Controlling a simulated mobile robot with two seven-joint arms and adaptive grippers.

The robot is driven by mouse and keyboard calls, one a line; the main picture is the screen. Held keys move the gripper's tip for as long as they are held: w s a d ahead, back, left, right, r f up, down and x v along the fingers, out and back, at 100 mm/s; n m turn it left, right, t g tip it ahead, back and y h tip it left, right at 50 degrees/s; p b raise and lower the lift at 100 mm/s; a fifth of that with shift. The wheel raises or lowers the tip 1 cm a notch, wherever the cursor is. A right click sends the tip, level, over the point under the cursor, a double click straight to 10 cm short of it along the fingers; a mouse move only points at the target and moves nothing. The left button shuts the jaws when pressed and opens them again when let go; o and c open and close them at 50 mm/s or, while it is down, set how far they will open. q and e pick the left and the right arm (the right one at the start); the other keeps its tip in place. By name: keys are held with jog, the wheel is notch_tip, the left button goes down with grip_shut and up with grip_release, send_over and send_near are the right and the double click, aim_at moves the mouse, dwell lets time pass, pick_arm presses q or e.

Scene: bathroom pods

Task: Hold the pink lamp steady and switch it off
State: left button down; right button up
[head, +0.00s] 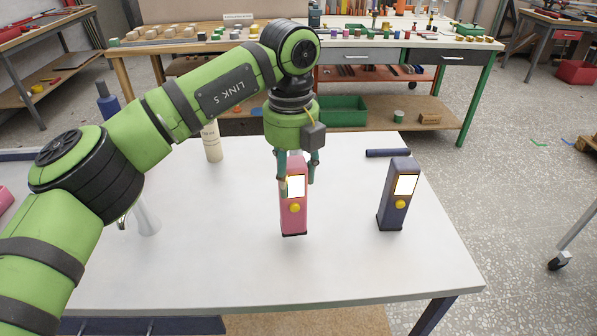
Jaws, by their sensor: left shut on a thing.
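The pink lamp (293,215) stands upright on the white table, near the middle. Its front has a bright white panel and a round yellow button (294,208) below it. My left gripper (297,176) comes down from above and is shut on the upper part of the pink lamp, a finger on each side. The lamp's top is partly hidden by the gripper. My right gripper is not in view.
A dark blue lamp (398,203) with a lit panel and yellow button stands to the right. A dark blue cylinder (388,153) lies behind it. A cream bottle (212,142) stands at the back left. The table's front middle is clear.

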pick_arm(q)
jog(key=shift+w+a+f+b, duration=0.3)
jog(key=shift+w+a+f, duration=0.05)
jog(key=shift+a+f, duration=0.25)
jog(key=shift+w+a+f+b, duration=0.25)
jog(key=shift+w+a+f, duration=0.1)
jog(key=shift+a+f, duration=0.2)
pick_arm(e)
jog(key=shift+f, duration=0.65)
pick_arm(q)
jog(key=shift+f, duration=0.15)
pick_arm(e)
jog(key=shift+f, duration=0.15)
pick_arm(q)
jog(key=shift+s, duration=0.1)
jog(key=c, duration=0.7)
grip_release()
jog(key=c, duration=1.1)
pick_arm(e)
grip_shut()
